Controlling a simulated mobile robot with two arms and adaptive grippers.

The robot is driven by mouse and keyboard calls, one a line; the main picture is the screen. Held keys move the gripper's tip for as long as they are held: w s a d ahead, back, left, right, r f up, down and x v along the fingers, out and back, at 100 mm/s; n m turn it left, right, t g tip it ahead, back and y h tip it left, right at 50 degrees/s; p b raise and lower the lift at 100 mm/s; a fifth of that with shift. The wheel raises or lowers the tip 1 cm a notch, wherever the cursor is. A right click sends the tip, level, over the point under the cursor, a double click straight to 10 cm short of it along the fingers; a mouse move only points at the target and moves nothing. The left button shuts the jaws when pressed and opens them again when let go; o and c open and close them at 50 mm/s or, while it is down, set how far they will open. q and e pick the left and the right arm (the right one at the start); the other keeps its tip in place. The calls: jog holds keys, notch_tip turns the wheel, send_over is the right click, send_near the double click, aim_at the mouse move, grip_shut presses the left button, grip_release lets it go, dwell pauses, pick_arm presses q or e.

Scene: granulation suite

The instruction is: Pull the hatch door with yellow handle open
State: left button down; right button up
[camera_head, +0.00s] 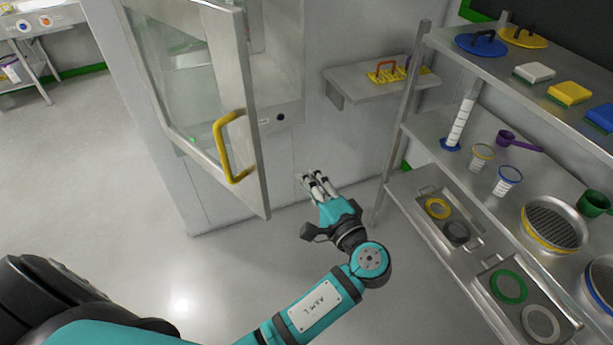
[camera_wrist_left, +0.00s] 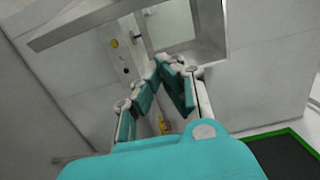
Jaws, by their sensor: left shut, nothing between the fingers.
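The hatch door (camera_head: 246,105) is a glazed panel in a metal frame. It stands swung out from the cabinet, with the opening (camera_head: 277,80) showing to its right. Its yellow handle (camera_head: 223,150) is a bent bar on the frame near the free edge. My left gripper (camera_head: 318,178) is right of the door's lower corner, apart from the handle, with nothing held. In the left wrist view its fingers (camera_wrist_left: 160,62) come together at the tips, in front of a pale cabinet wall and a metal frame. My right gripper is not in view.
A metal rack (camera_head: 400,130) with sieves, lids and cups stands close on the right. A small wall shelf (camera_head: 350,88) holds a yellow rack with a red handle. The floor (camera_head: 110,195) left of the door is clear.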

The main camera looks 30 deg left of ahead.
pick_arm(q)
jog(key=a+p, duration=0.5)
jog(key=a, duration=0.3)
jog(key=shift+w+p, duration=0.4)
jog(key=shift+f, duration=0.1)
